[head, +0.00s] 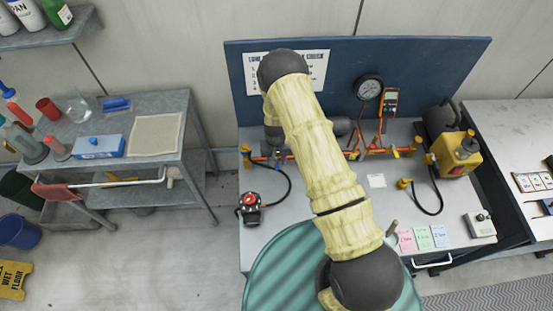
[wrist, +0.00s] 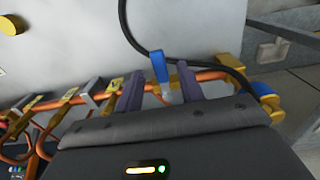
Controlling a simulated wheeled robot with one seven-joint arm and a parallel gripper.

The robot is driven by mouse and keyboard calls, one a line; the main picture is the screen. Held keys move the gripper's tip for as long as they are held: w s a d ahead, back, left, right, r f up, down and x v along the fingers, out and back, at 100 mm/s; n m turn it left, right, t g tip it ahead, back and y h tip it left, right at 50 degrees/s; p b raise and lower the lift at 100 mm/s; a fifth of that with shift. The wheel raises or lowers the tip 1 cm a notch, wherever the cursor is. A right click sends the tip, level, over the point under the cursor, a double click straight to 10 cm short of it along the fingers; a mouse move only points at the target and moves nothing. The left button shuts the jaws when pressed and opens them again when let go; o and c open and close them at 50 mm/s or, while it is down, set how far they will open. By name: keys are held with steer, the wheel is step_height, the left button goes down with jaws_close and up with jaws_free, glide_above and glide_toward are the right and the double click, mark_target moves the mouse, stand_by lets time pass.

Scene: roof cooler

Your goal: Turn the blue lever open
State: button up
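In the wrist view, the blue lever (wrist: 160,67) stands up from an orange pipe (wrist: 210,75) with a brass fitting at its base. My gripper (wrist: 159,82) is open, with one dark finger on each side of the lever. Gaps seem to show between the lever and both fingers, so it does not look gripped. The lever's lower end is partly hidden by my gripper body.
A black hose (wrist: 128,30) loops close behind the lever. Several yellow-tagged valves (wrist: 115,86) line the pipe to the left, and a blue-capped brass fitting (wrist: 262,90) is at right.

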steer(key=shift+f, duration=0.6)
jaws_close()
